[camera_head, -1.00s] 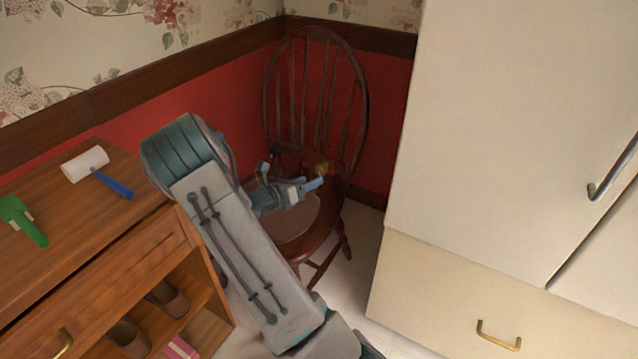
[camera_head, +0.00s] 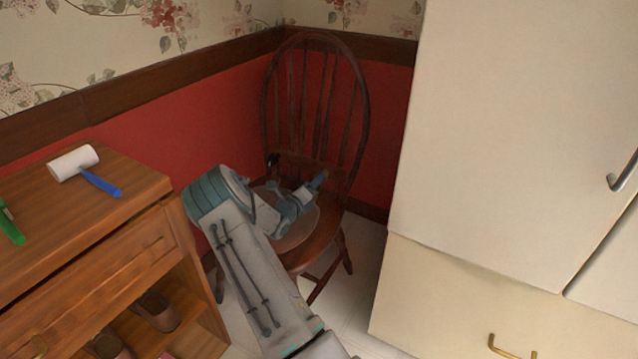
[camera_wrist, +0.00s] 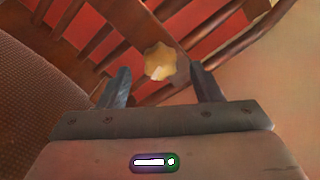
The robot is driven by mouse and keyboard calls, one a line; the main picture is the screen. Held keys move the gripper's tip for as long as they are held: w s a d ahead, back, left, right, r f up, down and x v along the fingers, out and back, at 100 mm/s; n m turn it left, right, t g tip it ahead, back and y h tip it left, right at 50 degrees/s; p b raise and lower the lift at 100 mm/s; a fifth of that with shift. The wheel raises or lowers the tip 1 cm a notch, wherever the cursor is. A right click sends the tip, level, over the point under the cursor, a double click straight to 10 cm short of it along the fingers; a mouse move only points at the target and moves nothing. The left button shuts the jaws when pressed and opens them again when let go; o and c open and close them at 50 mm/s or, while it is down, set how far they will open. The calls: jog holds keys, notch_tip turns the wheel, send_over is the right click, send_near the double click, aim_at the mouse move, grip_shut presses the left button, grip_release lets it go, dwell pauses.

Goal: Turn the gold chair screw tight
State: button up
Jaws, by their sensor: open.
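The gold chair screw (camera_wrist: 160,62) is a lobed knob in the wrist view. It shows between and beyond my two fingertips, in front of a wooden rail of the chair. The dark brown chair (camera_head: 366,120) stands in the corner with a spindle back and a padded seat. My gripper (camera_head: 318,181) is over the seat near the chair back in the head view. It also shows in the wrist view (camera_wrist: 160,82), with its fingers apart on either side of the screw and no visible contact. In the head view the screw is mostly hidden by my gripper.
A wooden cabinet (camera_head: 140,250) stands at the left with a lint roller (camera_head: 75,164) and a green object (camera_head: 10,224) on top, and shoes (camera_head: 158,312) on its shelf. A tall cream cupboard (camera_head: 500,130) closes the right side. Walls stand close behind the chair.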

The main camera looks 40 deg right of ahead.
jog(key=shift+b+x, duration=0.35)
jog(key=shift+x, duration=1.6)
jog(key=c, duration=1)
jog(key=shift+m, duration=0.3)
